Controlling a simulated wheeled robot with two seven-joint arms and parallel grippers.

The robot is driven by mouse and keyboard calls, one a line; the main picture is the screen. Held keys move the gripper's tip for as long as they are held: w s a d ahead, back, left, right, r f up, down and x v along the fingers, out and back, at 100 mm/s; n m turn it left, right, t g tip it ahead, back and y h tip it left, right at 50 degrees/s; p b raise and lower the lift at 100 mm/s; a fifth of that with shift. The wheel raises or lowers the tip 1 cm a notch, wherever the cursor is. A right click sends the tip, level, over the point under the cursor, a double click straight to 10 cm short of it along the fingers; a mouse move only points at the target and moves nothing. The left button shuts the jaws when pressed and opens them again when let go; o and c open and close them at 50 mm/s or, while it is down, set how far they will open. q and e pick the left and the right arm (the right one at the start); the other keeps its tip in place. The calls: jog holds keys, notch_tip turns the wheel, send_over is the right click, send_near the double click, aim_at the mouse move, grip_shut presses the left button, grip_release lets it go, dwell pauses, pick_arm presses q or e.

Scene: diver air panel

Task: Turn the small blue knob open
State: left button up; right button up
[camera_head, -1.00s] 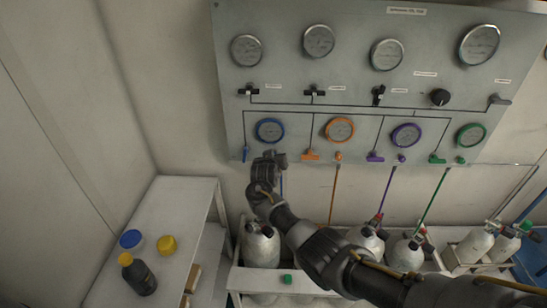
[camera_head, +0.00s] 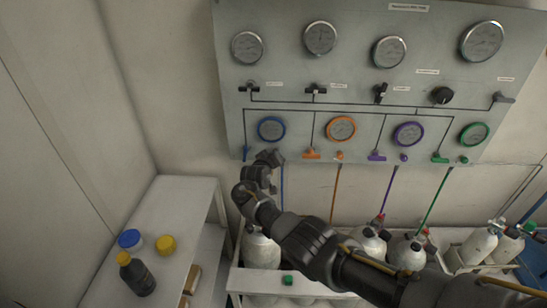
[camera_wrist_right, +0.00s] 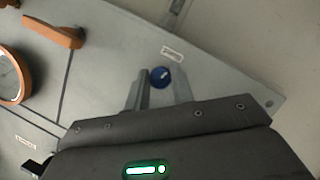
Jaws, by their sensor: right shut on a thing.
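The small blue knob (camera_wrist_right: 160,77) is round, with a small white mark on its face, on the grey panel near its lower edge in the right wrist view. My right gripper (camera_wrist_right: 161,88) has its two fingers on either side of the knob and is shut on it. In the head view my right gripper (camera_head: 271,157) is at the panel's bottom edge, below the blue-ringed gauge (camera_head: 271,129), and hides the knob. My left gripper is in neither view.
A blue lever (camera_head: 246,152) hangs just left of my right gripper, and an orange lever (camera_head: 311,154) is to its right. Gas cylinders (camera_head: 262,249) stand below my arm. A white shelf (camera_head: 190,200) with a bottle and two lids is at the left.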

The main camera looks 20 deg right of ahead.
jog(key=o, duration=1)
jog(key=v, duration=1)
jog(key=shift+s+a, duration=0.25)
jog(key=shift+s, duration=0.05)
